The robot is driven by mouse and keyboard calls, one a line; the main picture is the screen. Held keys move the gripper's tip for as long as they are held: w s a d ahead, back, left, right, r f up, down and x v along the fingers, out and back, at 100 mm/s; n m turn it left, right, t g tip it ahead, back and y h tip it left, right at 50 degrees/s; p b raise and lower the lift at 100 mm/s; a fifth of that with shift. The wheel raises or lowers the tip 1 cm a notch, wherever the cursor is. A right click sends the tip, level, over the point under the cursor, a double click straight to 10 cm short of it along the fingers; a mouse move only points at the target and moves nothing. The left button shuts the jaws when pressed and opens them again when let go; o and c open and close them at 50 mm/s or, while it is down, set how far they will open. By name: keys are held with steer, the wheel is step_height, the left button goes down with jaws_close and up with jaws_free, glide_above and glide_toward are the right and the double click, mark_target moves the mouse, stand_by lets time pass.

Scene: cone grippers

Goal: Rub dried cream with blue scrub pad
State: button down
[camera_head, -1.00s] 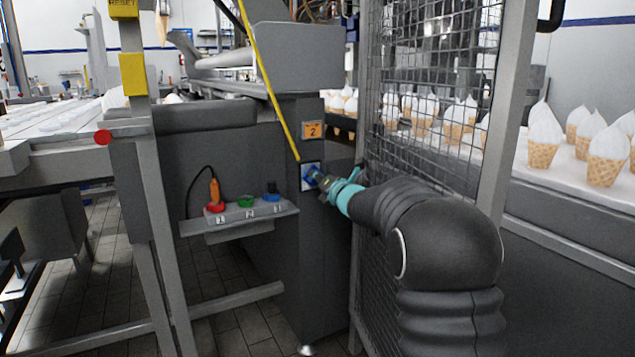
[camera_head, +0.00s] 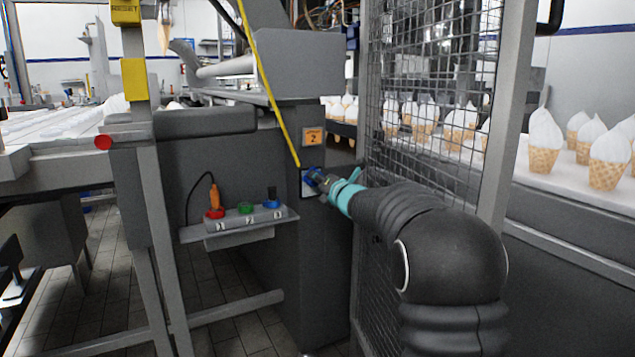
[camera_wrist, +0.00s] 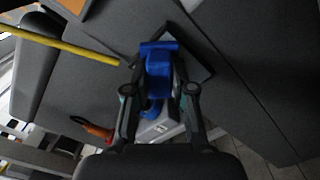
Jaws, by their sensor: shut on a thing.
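My gripper (camera_head: 330,182) is shut on a blue scrub pad (camera_wrist: 160,75), which sits between its two fingers in the wrist view. In the head view the pad (camera_head: 316,176) is at the front face of a dark grey machine post, over a small plate with a pale border (camera_head: 305,187). The pad seems to touch the plate. I cannot make out any dried cream; the pad and gripper cover most of the plate. An orange label marked 2 (camera_head: 314,137) is on the post just above.
A shelf (camera_head: 240,226) to the left has numbered spots with red, green and blue round items; an orange-handled tool (camera_head: 214,194) stands in the red one. A yellow rod (camera_head: 270,85) slants down close to my gripper. A wire mesh guard (camera_head: 430,90) stands close on the right.

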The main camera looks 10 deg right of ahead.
mark_target(311, 191)
steer(key=shift+f+b, duration=2.15)
steer(key=shift+f, duration=0.2)
steer(key=shift+f+b, duration=0.3)
steer(key=shift+f, duration=0.45)
steer(key=shift+s+d+r, duration=0.1)
steer(key=shift+s+d, duration=0.05)
steer(key=shift+s, duration=0.45)
steer(key=shift+v, duration=2.45)
steer(key=v, duration=0.3)
